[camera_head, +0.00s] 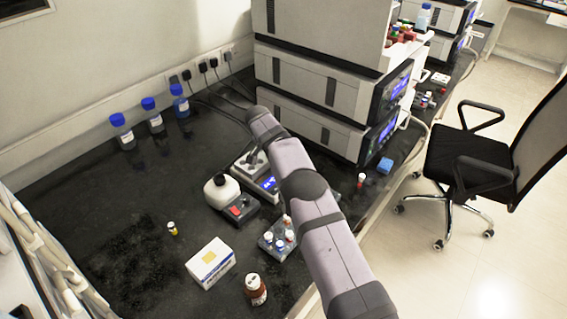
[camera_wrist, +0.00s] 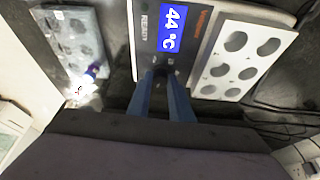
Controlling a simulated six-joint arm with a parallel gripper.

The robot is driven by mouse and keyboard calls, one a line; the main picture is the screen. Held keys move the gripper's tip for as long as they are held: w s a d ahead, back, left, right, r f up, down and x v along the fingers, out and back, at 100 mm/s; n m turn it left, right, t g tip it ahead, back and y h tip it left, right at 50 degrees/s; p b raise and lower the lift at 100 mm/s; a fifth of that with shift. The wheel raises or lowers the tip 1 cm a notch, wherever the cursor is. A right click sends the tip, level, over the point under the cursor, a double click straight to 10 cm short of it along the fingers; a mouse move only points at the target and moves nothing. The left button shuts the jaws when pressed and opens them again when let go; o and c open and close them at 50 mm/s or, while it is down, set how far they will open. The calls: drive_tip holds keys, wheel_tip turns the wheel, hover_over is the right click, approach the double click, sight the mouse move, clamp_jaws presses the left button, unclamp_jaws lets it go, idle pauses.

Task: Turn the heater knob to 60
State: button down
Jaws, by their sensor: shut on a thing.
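The heater (camera_head: 266,187) stands mid-bench in the head view, partly behind my arm. In the wrist view its dark front panel (camera_wrist: 148,30) carries a blue display (camera_wrist: 171,30) reading 44 °C. A pale block with several round wells (camera_wrist: 240,60) is to the right of the panel. My gripper (camera_wrist: 164,76) has its two blue fingers close together at the panel, beside the display. It is shut on the heater knob, which is mostly hidden between the fingertips.
A vial rack (camera_head: 277,243), a white box (camera_head: 210,263) and a brown bottle (camera_head: 256,289) are nearer. Stacked instruments (camera_head: 320,95) rise behind. The bench at left is mostly clear.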

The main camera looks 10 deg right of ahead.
idle(0.7)
drive_tip(key=c, duration=1.6)
unclamp_jaws()
drive_tip(key=shift+r, duration=0.1)
drive_tip(key=shift+b+v, duration=0.7)
drive_tip(key=shift+v, duration=2.85)
drive_tip(key=shift+a, duration=0.15)
